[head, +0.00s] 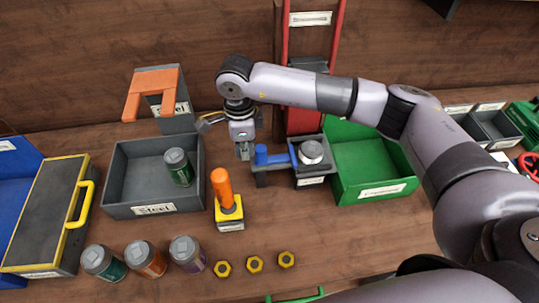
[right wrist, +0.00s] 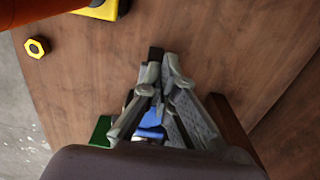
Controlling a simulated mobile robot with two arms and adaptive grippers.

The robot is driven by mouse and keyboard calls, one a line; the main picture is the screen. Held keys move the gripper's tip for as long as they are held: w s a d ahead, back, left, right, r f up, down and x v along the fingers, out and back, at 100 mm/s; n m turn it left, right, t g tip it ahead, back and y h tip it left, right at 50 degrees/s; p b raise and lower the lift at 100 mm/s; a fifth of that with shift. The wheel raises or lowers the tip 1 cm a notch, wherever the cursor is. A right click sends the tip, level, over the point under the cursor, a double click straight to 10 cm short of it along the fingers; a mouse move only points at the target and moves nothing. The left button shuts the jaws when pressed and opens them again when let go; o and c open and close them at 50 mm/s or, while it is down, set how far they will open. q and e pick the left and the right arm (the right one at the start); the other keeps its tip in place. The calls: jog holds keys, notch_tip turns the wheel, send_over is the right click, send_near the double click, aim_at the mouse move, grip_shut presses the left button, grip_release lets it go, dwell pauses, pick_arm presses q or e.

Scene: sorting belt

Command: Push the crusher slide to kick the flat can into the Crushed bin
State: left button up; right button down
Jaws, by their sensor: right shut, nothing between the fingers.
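The crusher has a red frame (head: 339,40) and a grey bed (head: 312,172). A flat silver can (head: 311,151) lies on the bed. The blue crusher slide (head: 277,160) sticks out to the left of the bed, with an upright knob at its outer end. Part of the blue slide also shows in the right wrist view (right wrist: 152,118), behind the fingers. The green Crushed bin (head: 386,191) stands just right of the bed. My right gripper (head: 243,153) is shut and empty, pointing down just left of the slide knob; contact cannot be told. My left gripper is out of view.
A grey Steel bin (head: 153,210) holding a green can (head: 179,167) stands at left. An orange handle on a yellow base (head: 229,212) stands in front of my right gripper. Several cans and yellow nuts (head: 255,264) line the front. My right arm spans above the crusher.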

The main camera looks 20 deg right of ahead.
aim_at(279, 158)
dwell(0.4)
jog(key=shift+s+d+b, duration=0.25)
jog(key=shift+s+d, duration=0.05)
jog(key=shift+d, duration=1.15)
jog(key=shift+s+d+b, duration=0.25)
jog(key=shift+s+d, duration=0.05)
jog(key=shift+d, duration=1.15)
jog(key=shift+s+d+b, duration=0.25)
jog(key=shift+s+d, duration=0.05)
jog(key=shift+d, duration=1.15)
jog(key=shift+w+a+b, duration=1)
jog(key=shift+a+b, duration=0.45)
jog(key=shift+a, duration=3.45)
notch_tip(279, 158, up, 8)
jog(key=p, duration=0.3)
